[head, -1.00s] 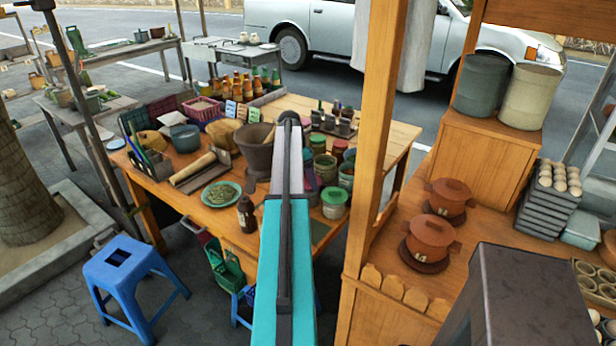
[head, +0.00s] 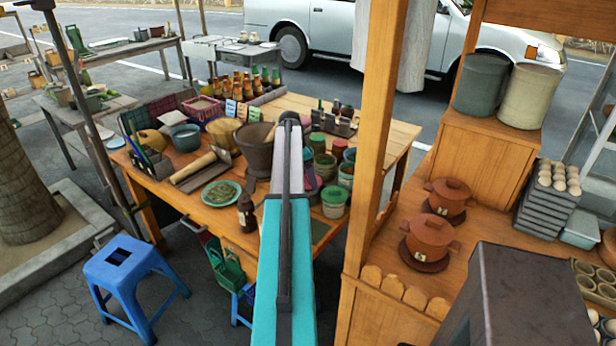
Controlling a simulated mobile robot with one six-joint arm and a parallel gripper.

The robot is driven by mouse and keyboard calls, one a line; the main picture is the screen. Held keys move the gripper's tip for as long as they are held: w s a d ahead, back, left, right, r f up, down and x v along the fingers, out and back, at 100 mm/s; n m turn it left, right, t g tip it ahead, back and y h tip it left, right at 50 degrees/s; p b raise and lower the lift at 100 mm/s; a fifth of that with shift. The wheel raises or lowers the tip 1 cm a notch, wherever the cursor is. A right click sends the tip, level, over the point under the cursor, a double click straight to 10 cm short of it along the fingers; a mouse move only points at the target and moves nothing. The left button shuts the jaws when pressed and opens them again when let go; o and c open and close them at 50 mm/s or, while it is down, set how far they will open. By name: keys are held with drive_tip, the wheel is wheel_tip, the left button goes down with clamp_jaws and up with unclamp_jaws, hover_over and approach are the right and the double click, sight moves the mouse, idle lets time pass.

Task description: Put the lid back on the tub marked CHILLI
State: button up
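Several small tubs stand close together on the wooden table, just right of my arm. One in front has a green lid (head: 335,196). Behind it are an open-looking tub (head: 325,166) with dark red contents and another tub (head: 346,174). A green-lidded tub (head: 317,141) and a red-lidded tub (head: 339,146) stand farther back. Their markings are too small to read, so I cannot tell which is CHILLI, and I cannot pick out its loose lid. My arm reaches forward over the table and covers part of this area. My gripper is hidden behind the arm.
A stone mortar (head: 257,150), a green plate (head: 221,193) and a dark bottle (head: 246,213) are left of my arm. A wooden post (head: 376,130) rises right of the tubs. A blue stool (head: 122,262) stands at left. Clay pots (head: 430,236) occupy the right counter.

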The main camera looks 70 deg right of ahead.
idle(0.8)
drive_tip(key=o, duration=1.1)
drive_tip(key=shift+r+p, duration=0.1)
drive_tip(key=shift+p, duration=0.25)
drive_tip(key=shift+r+p, duration=2.15)
drive_tip(key=shift+r, duration=1.25)
clamp_jaws()
drive_tip(key=shift+f+b, duration=0.7)
drive_tip(key=shift+f, duration=1.75)
